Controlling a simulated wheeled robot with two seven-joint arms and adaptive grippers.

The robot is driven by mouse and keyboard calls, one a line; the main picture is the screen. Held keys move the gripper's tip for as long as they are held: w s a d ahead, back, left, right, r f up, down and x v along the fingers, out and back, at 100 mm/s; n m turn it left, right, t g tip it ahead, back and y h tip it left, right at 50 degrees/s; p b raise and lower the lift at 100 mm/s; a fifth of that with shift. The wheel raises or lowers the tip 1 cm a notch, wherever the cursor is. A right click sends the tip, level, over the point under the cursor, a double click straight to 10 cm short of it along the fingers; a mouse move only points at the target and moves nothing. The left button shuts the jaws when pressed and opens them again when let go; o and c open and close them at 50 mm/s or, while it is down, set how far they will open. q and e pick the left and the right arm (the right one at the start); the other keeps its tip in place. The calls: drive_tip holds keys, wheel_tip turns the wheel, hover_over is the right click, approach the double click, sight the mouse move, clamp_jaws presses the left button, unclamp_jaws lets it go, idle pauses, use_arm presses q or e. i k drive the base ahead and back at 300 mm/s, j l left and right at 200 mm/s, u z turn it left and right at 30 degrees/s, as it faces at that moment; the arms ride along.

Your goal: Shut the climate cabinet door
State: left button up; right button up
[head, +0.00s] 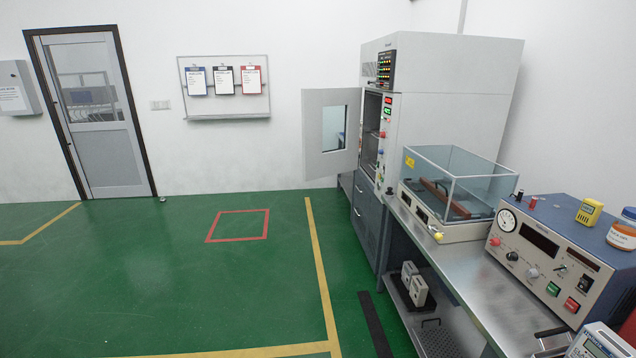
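The climate cabinet (448,90) is a tall light-grey unit against the back wall, right of the middle of the head view. Its door (316,158), a light panel with a small window, stands wide open and swung out to the left. The cabinet's opening (371,128) shows as a dark gap with shelves inside. Indicator lights and small displays sit on the cabinet's front edge. Neither of my grippers shows clearly in this view.
A steel bench (460,275) runs along the right, with a glass-walled box (462,180) and a meter console (545,255) on it. A lower shelf (432,335) holds small grey units. Green floor (150,270) to the left is clear, with yellow and red markings.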

sight(317, 164)
drive_tip(key=i+u, duration=0.15)
drive_tip(key=i, duration=1.45)
drive_tip(key=i+u, duration=0.2)
drive_tip(key=i, duration=1.35)
drive_tip(key=i+u, duration=0.2)
drive_tip(key=i, duration=0.2)
drive_tip(key=i+l+u, duration=0.2)
drive_tip(key=i, duration=0.2)
drive_tip(key=i+j, duration=0.1)
drive_tip(key=i, duration=0.6)
drive_tip(key=i+j+z, duration=0.15)
drive_tip(key=i+z, duration=0.2)
drive_tip(key=i+j+z, duration=0.2)
drive_tip(key=z, duration=0.2)
drive_tip(key=i+j+z, duration=0.15)
drive_tip(key=z, duration=0.3)
drive_tip(key=i+j+z, duration=0.2)
drive_tip(key=z, duration=0.25)
